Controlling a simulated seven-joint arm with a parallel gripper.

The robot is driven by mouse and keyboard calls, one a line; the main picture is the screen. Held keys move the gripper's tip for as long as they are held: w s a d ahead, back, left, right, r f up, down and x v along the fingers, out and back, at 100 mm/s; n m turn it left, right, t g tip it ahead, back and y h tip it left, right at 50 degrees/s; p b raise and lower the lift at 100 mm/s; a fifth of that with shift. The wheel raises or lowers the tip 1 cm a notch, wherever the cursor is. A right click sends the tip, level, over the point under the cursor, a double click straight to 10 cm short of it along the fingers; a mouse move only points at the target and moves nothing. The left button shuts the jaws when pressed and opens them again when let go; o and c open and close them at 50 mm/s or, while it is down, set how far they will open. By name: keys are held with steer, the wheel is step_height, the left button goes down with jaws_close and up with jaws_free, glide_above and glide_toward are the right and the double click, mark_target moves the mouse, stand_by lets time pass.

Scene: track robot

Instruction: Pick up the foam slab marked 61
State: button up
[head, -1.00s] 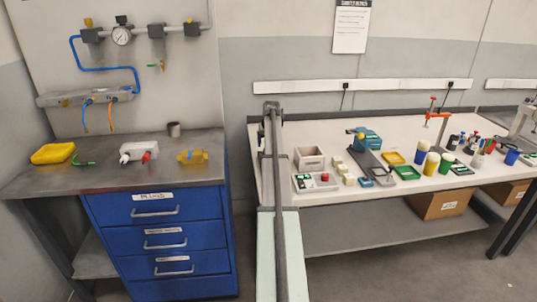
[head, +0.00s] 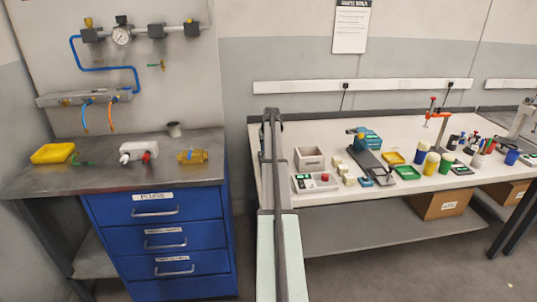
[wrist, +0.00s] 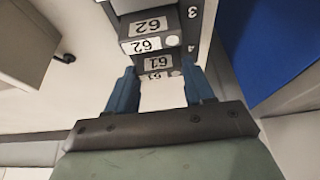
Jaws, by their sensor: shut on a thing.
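In the wrist view, the slab marked 61 (wrist: 158,62) is dark grey with a white label on its face and another 61 on its near edge. The two blue fingers of my gripper (wrist: 159,72) stand on either side of that near edge, shut on it. A slab marked 62 (wrist: 146,27) sits just beyond and above it in the picture, with a second 62 on its near edge. The far part of the 61 slab is hidden. Neither the slabs nor my fingers can be made out in the head view.
The slabs sit in a rack with a side wall (wrist: 193,30) numbered 3 and 4. A blue surface (wrist: 262,45) is to the right and a pale box (wrist: 28,42) to the left. In the head view are a blue drawer cabinet (head: 160,235) and a long workbench (head: 330,198).

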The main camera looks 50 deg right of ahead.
steer(key=shift+c, duration=1)
